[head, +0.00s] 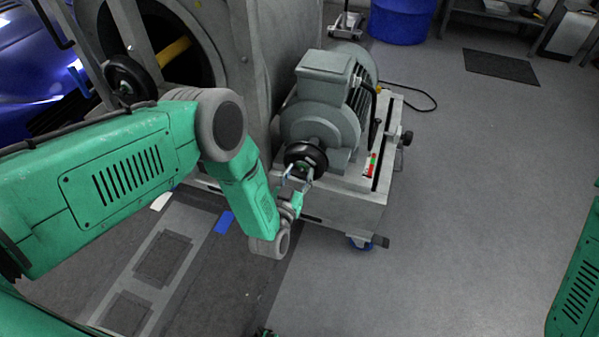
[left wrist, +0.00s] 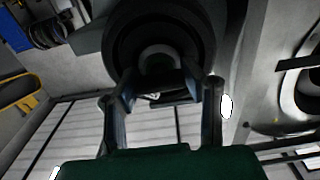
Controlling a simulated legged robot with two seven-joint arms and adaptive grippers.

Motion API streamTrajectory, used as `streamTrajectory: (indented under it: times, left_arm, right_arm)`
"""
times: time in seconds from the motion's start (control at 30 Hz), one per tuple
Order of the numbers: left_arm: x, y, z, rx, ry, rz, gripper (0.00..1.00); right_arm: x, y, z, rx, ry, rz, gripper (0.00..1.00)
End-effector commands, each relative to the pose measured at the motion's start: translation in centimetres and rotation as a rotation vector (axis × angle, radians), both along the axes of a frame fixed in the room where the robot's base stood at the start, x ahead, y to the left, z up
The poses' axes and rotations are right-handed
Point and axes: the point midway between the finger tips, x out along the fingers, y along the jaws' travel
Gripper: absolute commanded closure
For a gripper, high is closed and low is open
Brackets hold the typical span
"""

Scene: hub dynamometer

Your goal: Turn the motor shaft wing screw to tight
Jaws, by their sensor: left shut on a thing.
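The grey motor (head: 325,100) sits on a cart, its shaft end facing me. A black round hub (head: 306,154) is on the shaft; it also shows large and dark in the left wrist view (left wrist: 160,35). My left gripper (head: 298,178) is at the front of this hub. In the left wrist view its two fingers (left wrist: 166,92) stand on either side of the dark wing screw (left wrist: 167,84) at the hub's centre, shut on it. The screw is mostly hidden by the fingers in the head view, and its exact angle is hard to tell.
The cart (head: 345,200) carries a red and green label (head: 372,163) beside the motor. A large grey housing (head: 235,45) stands to the left. A blue bin (head: 402,22) is behind. The floor (head: 470,200) to the right is clear.

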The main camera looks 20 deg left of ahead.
Motion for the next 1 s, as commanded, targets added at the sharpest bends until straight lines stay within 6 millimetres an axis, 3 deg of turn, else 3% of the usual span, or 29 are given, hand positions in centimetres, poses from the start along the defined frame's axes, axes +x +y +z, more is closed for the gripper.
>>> streamTrajectory:
  times: [0.03, 0.57, 0.6, 0.63, 1.0]
  left_arm:
    - [-0.60, -0.29, -0.80, 0.010, 0.023, -0.007, 0.92]
    - [-0.58, -0.20, -0.82, 0.029, 0.022, -0.006, 0.92]
    - [-0.59, -0.20, -0.83, 0.029, 0.022, -0.005, 0.49]
    - [-0.59, -0.19, -0.81, 0.029, 0.022, -0.005, 0.41]
    - [-0.58, -0.04, -0.30, 0.028, 0.008, -0.002, 0.41]
  right_arm:
    - [0.00, 0.00, -0.02, 0.000, 0.000, 0.000, 0.30]
    - [0.00, 0.00, 0.00, 0.000, 0.000, 0.000, 0.30]
    - [0.00, 0.00, 0.00, 0.000, 0.000, 0.000, 0.30]
    - [0.00, 0.00, 0.00, 0.000, 0.000, 0.000, 0.30]
    - [-0.18, 0.00, 0.09, 0.000, -0.002, 0.000, 0.30]
